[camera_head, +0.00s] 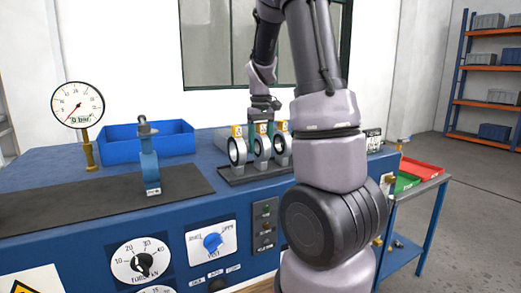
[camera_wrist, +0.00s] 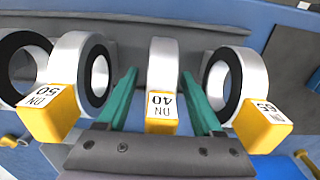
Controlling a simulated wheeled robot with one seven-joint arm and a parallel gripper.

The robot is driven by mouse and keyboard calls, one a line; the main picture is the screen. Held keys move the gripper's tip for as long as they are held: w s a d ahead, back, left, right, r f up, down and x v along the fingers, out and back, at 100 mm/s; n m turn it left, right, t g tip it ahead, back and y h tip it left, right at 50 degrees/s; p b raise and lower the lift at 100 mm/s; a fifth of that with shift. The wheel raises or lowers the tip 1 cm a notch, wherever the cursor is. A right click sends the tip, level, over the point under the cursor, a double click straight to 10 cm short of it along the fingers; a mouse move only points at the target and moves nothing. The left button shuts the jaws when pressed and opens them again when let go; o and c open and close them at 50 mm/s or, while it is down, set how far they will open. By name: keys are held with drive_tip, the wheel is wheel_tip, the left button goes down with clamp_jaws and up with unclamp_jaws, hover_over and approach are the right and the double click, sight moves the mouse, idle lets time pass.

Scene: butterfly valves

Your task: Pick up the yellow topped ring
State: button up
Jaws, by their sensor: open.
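The yellow topped rings stand upright in a row on a dark rack (camera_head: 240,176) on the blue bench. In the wrist view a pale ring with a yellow top marked 40 (camera_wrist: 163,65) stands between my gripper's (camera_wrist: 160,82) two green fingers. My gripper is open, with a finger on each side of this ring; contact cannot be made out. A ring with a yellow top marked 50 (camera_wrist: 70,60) is to the left, and one marked 65 (camera_wrist: 255,72) is to the right. In the head view my gripper (camera_head: 263,128) is above the middle visible ring.
Another black-faced ring (camera_wrist: 22,50) is at the wrist view's left edge. A blue bin (camera_head: 150,143), a pressure gauge (camera_head: 78,104) and a blue upright tool (camera_head: 150,170) stand left of the rack. Red (camera_head: 420,168) and green trays are to the right.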

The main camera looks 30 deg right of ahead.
clamp_jaws()
drive_tip(key=shift+r, duration=0.1)
idle(1.2)
